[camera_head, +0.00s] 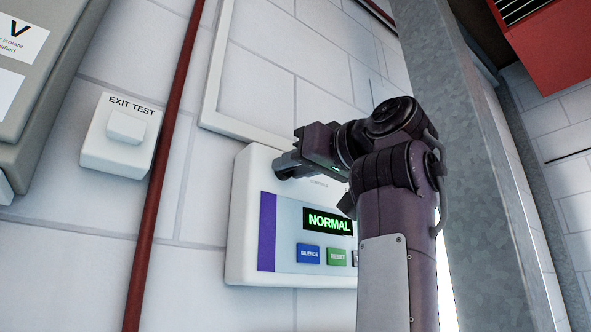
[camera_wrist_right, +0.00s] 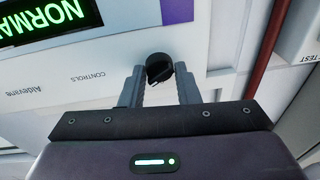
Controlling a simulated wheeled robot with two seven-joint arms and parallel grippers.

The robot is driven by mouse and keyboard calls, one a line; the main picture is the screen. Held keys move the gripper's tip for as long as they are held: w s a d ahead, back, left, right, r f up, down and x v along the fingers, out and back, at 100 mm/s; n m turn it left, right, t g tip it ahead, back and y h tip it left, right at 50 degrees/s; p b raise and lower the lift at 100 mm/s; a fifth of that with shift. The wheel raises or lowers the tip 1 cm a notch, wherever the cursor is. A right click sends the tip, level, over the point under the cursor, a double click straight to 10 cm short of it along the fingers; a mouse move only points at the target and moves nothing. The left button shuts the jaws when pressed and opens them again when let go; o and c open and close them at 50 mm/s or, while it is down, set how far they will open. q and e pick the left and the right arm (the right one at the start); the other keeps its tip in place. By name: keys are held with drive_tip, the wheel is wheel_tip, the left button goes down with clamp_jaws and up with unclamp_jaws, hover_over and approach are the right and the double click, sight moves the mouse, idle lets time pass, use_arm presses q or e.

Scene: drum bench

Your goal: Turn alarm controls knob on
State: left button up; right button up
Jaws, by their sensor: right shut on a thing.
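The alarm panel (camera_head: 290,215) is a white box on the wall with a green NORMAL display (camera_head: 328,221), and it also shows in the right wrist view (camera_wrist_right: 60,75). Its black controls knob (camera_wrist_right: 159,68) is near the panel's edge, beside the word CONTROLS. My right gripper (camera_wrist_right: 160,84) has its two grey fingers around the knob, one on each side, and is shut on it. In the head view the right gripper (camera_head: 283,168) is at the panel's upper left and hides the knob. My left gripper is in neither view.
Blue and green buttons (camera_head: 322,256) sit below the display. A dark red pipe (camera_head: 165,150) runs down the wall left of the panel, beside a white EXIT TEST switch (camera_head: 122,135). A grey metal column (camera_head: 475,170) stands close to the right of my arm.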

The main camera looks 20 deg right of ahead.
drive_tip(key=m+h, duration=0.1)
drive_tip(key=m, duration=0.5)
drive_tip(key=shift+t, duration=0.4)
drive_tip(key=shift+m, duration=0.4)
drive_tip(key=o, duration=0.9)
drive_tip(key=shift+o, duration=0.2)
drive_tip(key=shift+b, duration=0.3)
drive_tip(key=shift+s+d+f, duration=0.1)
drive_tip(key=shift+s+f, duration=0.05)
drive_tip(key=shift+s, duration=0.1)
drive_tip(key=r+b+v, duration=0.1)
drive_tip(key=b+v, duration=0.3)
drive_tip(key=v, duration=0.3)
drive_tip(key=shift+f, duration=0.4)
